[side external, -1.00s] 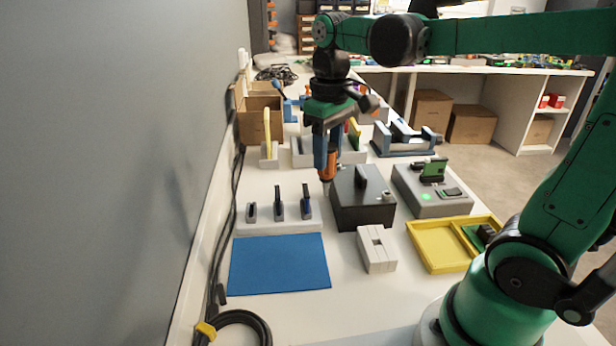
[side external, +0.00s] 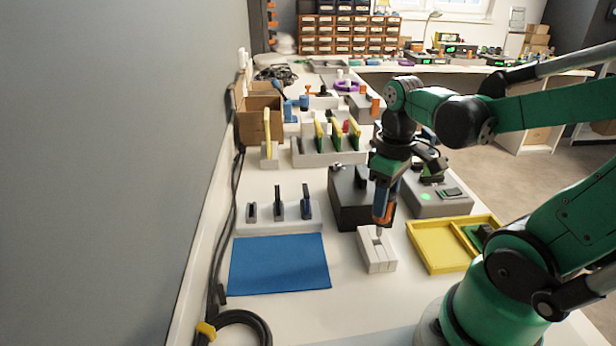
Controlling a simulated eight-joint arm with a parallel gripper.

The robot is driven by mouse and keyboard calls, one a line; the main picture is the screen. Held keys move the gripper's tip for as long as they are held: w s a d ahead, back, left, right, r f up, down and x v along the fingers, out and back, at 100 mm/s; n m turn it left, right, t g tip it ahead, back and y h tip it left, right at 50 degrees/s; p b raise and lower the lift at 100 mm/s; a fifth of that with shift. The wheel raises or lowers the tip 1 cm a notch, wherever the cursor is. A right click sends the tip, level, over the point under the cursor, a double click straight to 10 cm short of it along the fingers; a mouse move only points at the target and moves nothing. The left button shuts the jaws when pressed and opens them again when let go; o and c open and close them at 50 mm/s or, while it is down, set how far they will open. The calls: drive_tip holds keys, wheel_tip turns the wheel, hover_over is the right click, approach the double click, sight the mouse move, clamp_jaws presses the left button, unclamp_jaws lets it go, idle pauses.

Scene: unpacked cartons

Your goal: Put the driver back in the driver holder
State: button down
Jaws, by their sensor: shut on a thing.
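My gripper (side external: 385,203) points down and is shut on the driver (side external: 382,217), which has an orange handle and a grey lower end. The driver is close to upright, with its tip down. The driver holder (side external: 378,261) is a small white block with an opening in its top, standing on the white bench in front of the black box. The driver's tip is at the opening in this view. I cannot tell whether it is just above the opening or a little inside it.
The black box (side external: 346,205) stands close behind the holder. A yellow tray (side external: 430,250) is to the right and a blue mat (side external: 278,264) to the left. A grey device (side external: 437,205) with a green light stands behind the tray. A white rack (side external: 270,224) holds several tools.

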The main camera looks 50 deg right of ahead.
drive_tip(key=shift+f, duration=0.2)
drive_tip(key=shift+f, duration=1.75)
drive_tip(key=shift+c, duration=2)
unclamp_jaws()
drive_tip(key=shift+r, duration=2.8)
drive_tip(key=w+a+r+t, duration=0.1)
drive_tip(key=w+a+t, duration=0.5)
drive_tip(key=a, duration=0.1)
drive_tip(key=shift+a, duration=0.35)
